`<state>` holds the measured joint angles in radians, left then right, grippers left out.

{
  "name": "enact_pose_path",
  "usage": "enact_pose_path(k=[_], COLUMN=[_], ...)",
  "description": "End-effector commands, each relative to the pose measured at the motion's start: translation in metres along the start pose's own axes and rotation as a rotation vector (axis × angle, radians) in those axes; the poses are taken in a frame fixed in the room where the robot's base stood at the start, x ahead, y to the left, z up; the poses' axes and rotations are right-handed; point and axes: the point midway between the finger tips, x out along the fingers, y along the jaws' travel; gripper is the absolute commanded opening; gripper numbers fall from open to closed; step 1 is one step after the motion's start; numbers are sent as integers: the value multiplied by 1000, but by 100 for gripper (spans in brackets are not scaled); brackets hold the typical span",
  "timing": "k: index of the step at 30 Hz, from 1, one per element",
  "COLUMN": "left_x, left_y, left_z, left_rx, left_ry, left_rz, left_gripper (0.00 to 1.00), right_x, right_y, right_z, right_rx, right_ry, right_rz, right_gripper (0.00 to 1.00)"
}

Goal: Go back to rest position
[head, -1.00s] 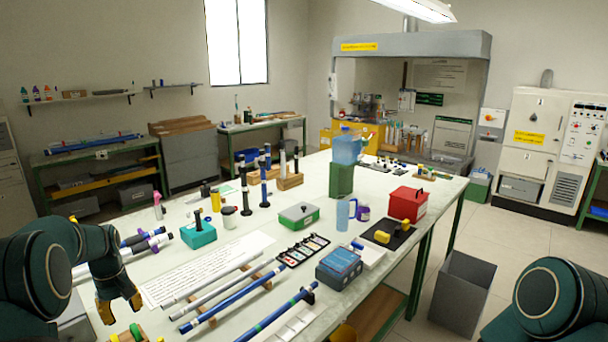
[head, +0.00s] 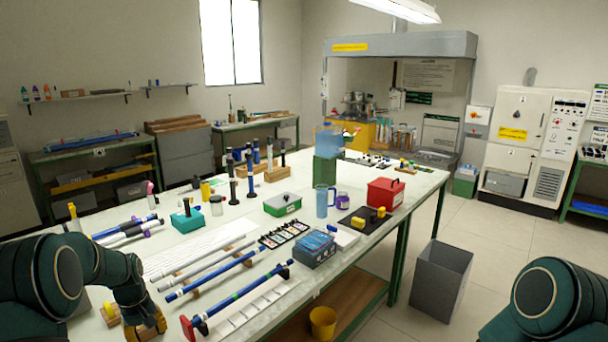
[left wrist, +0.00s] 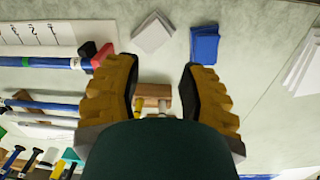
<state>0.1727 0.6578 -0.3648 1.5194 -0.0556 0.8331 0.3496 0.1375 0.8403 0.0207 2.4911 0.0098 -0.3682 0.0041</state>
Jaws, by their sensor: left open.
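My left gripper (head: 150,328) is at the lower left of the head view, over the near left part of the workbench (head: 225,238). The left wrist view shows its two yellow fingers (left wrist: 158,78) spread apart, with nothing held between them. A small wooden block (left wrist: 152,92) with a yellow piece and a pale piece shows in the gap, apparently below the fingers. A blue rod with a red end (head: 232,298) lies to the right of the gripper in the head view. My right gripper is out of view; only part of my right arm shows at the lower right.
More rods (head: 215,275) lie on supports along the bench. A blue box (head: 311,250), a green-sided box (head: 282,204) and a red box (head: 385,193) stand farther back. A grey bin (head: 441,276) stands on the floor at right, with open floor around it.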

Motion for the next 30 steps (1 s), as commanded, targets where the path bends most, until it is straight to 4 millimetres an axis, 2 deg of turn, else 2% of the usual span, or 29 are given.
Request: enact_pose_path(k=[1,5,8,11,12,14,15,18,22,25,30], left_x=[28,88,134,175,189,208,218,235,243,244,243], left_y=[9,33,52,65,69,73,75,74,68,65,64], left_z=[16,62,110,165,189,225,249,304,354,374,381], left_rx=[35,135,223,311,347,399,432,508,578,608,617], left_ry=[-14,-25,-35,-42,-45,-49,-52,-55,-52,-49,-47], left_rz=[11,57,99,144,162,191,209,252,294,313,319], left_gripper=[40,40,40,40,40,40,40,40,40,40,40], right_x=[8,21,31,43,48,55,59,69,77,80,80], right_y=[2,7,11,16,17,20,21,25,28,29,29], right_z=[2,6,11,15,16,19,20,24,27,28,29], right_rx=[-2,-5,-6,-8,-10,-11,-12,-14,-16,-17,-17], right_ry=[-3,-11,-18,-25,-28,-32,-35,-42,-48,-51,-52], right_rz=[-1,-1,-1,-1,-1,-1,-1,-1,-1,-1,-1], right_gripper=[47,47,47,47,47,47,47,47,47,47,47])
